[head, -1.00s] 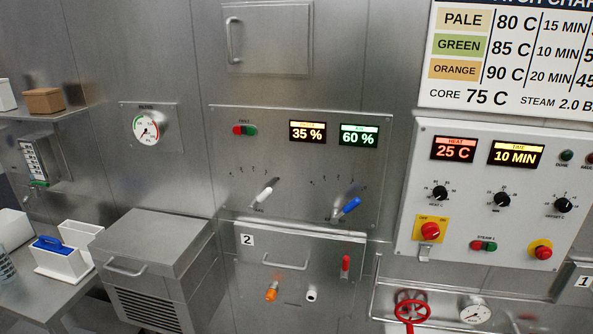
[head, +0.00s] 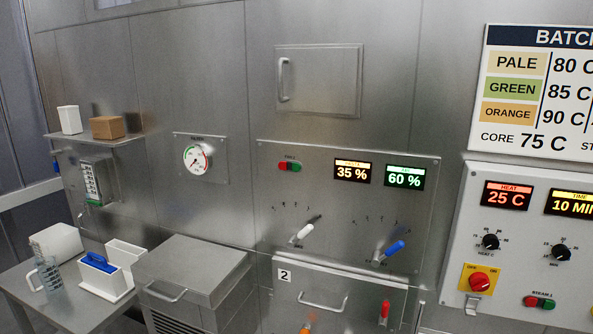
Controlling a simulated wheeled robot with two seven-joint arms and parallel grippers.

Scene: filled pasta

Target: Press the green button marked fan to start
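The green button (head: 296,167) sits on a steel panel (head: 268,200) in the middle of the head view, right beside a red button (head: 283,166). The small label above the pair is too small to read surely. Another red and green pair (head: 539,302) is on the white control box at the right, under a label that looks like STEAM. Neither of my grippers shows in the head view, and nothing covers the buttons.
The panel also carries displays reading 35 % (head: 352,172) and 60 % (head: 404,177), a white lever (head: 303,231) and a blue lever (head: 395,248). A lidded steel box (head: 192,268) stands below left. A side table (head: 60,315) holds a jug (head: 47,275).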

